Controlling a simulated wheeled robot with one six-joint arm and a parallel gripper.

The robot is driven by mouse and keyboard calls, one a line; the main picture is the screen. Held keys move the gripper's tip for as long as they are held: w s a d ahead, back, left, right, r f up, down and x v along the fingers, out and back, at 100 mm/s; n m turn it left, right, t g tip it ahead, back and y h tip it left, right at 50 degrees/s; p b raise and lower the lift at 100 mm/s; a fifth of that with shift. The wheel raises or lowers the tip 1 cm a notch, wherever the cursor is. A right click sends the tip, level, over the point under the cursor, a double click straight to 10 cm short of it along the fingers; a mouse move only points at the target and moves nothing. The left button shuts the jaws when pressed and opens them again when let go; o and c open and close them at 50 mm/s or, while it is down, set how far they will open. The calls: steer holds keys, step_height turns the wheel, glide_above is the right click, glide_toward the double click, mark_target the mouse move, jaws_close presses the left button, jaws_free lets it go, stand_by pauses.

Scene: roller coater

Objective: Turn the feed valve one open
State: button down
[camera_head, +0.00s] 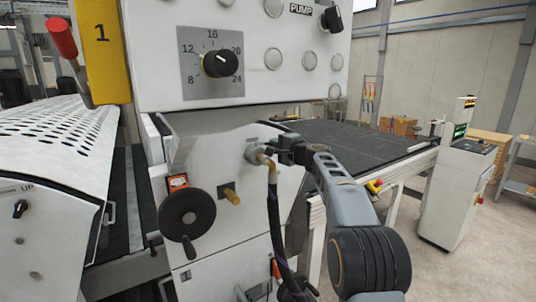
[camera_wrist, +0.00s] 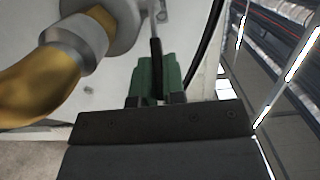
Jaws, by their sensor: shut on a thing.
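The feed valve (camera_head: 257,155) sits on the white machine panel, with a grey fitting and a brass elbow (camera_head: 268,165) leading into a dark hose. In the wrist view the brass elbow (camera_wrist: 40,85) is large at the left. A thin metal stem runs down to a black lever grip (camera_wrist: 156,68). My gripper (camera_head: 281,143) reaches in from the right, beside the valve. In the wrist view my gripper (camera_wrist: 155,85) shows green pads on both sides of the black lever grip, shut on it. The lever is mostly hidden in the head view.
A black handwheel (camera_head: 187,214) and a brass stub (camera_head: 232,195) stick out left of the valve. The hose (camera_head: 275,225) hangs below it. A control panel with a dial (camera_head: 219,63) overhangs above. A dark conveyor bed (camera_head: 350,140) lies behind my arm.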

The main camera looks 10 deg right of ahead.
stand_by(0.3)
steer(key=c, duration=1.2)
jaws_free()
steer(key=shift+s, duration=0.1)
steer(key=b+v, duration=0.6)
steer(key=v, duration=0.7)
steer(key=shift+s, duration=0.35)
steer(key=shift+d, duration=0.1)
